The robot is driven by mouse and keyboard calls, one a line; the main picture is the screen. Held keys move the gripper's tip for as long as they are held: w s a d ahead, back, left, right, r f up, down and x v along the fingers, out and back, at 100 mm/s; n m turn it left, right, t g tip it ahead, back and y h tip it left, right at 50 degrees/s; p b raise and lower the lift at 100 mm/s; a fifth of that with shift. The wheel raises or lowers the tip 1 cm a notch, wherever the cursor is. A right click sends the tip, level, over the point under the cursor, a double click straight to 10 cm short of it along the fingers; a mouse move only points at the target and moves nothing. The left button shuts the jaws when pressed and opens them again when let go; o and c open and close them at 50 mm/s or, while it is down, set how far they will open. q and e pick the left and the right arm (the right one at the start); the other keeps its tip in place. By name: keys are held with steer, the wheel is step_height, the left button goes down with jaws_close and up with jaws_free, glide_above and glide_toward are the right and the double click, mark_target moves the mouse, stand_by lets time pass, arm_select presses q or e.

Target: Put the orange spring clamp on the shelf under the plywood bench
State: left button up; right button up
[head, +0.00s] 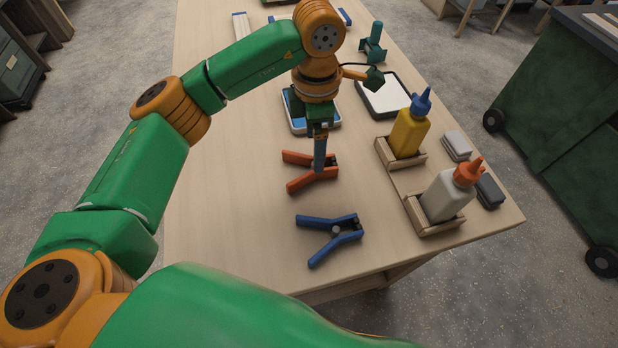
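The orange spring clamp (310,182) lies on the plywood bench top (235,190), its handles spread toward the left. My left gripper (320,168) comes down from above, and its fingers reach the right part of the orange clamp. The fingers are seen nearly edge-on, so I cannot tell whether they are open or closed on the clamp. A blue spring clamp (333,234) lies on the bench nearer to me. Wood (345,289) shows below the bench's front edge; I cannot tell if it is the shelf or a rail. My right gripper is out of view.
A yellow bottle (410,130) and a white glue bottle (449,194) stand in wooden holders on the right. A blue-and-white tray (297,122) lies behind my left gripper. The bench's left side is clear. A green wheeled bin (560,125) stands to the right.

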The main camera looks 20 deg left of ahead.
mark_target(312, 178)
arm_select(q)
steer(key=f, duration=0.2)
steer(key=f+p, duration=0.1)
steer(key=f, duration=0.1)
steer(key=f+p, duration=0.1)
steer(key=shift+w+d+f, duration=0.2)
steer(key=shift+d+f, duration=0.15)
steer(key=shift+f, duration=0.05)
steer(key=shift+a+f, duration=0.15)
steer(key=shift+f, duration=0.2)
steer(key=c, duration=1.1)
jaws_close()
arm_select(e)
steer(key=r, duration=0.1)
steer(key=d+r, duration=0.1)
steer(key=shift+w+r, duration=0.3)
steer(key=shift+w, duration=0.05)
